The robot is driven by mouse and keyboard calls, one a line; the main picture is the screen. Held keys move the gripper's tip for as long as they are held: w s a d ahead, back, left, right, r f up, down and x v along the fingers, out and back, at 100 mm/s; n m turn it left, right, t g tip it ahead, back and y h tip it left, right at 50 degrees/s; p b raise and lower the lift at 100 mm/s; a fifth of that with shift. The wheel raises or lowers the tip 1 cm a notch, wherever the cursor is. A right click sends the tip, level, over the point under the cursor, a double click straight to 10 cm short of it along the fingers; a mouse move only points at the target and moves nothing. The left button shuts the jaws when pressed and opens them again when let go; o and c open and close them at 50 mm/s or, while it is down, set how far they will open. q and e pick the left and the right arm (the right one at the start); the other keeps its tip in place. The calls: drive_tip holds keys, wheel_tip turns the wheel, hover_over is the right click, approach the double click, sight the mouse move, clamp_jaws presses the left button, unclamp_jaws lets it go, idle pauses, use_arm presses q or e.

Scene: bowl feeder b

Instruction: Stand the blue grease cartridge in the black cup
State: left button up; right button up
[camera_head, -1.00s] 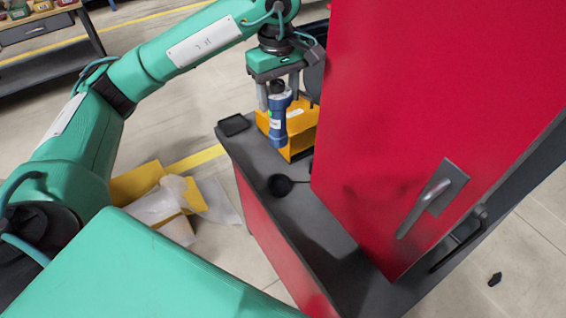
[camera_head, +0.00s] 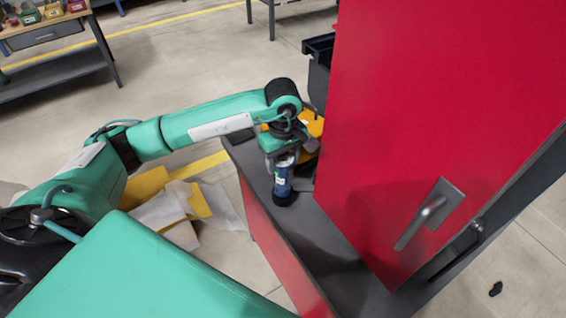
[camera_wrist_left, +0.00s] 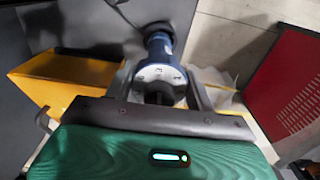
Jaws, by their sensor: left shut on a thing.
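The blue grease cartridge (camera_head: 282,181) is upright, or nearly so, in my left gripper (camera_head: 284,161), which is shut on its upper part. The wrist view shows the cartridge (camera_wrist_left: 158,48) between the two fingers, with its pale end facing the camera. The black cup (camera_head: 285,199) is on the dark grey top of the red cabinet, directly beneath the cartridge's lower end. Its dark rim also shows beyond the cartridge in the wrist view (camera_wrist_left: 157,27). I cannot tell whether the lower end is inside the cup or just above it. My right gripper is out of view.
A tall red door (camera_head: 430,110) with a grey handle stands close right of the gripper. A yellow bin (camera_head: 314,124) is behind the gripper, partly hidden. The grey cabinet top (camera_head: 315,235) is clear toward the front. Yellow and white scraps (camera_head: 165,200) lie on the floor.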

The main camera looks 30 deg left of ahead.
use_arm(q)
wheel_tip(320, 180, down, 2)
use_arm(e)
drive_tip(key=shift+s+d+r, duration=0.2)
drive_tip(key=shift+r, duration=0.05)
use_arm(q)
drive_tip(key=shift+f, duration=0.2)
drive_tip(key=o, duration=1.4)
drive_tip(key=shift+r, duration=0.1)
drive_tip(key=shift+o, duration=0.2)
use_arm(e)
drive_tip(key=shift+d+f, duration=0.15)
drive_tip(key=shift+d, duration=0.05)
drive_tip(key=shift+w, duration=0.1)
